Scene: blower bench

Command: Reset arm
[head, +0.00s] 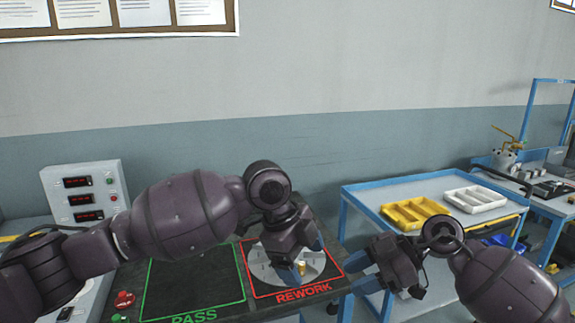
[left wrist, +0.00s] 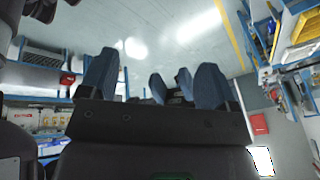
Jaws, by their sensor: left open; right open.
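A silver disc (head: 258,268) with a small brass part (head: 302,268) lies in the red REWORK outline, partly hidden by my left gripper. I cannot tell the gripper's height above it. My right gripper (head: 358,273) is open and empty, just right of the bench; its blue fingers point left towards my left gripper.
The green PASS square (head: 192,278) is empty. A panel with red displays (head: 85,192) stands at the left, near a red button (head: 124,299). A blue-framed cart (head: 372,192) at the right holds a yellow tray (head: 415,210) and a white tray (head: 474,198).

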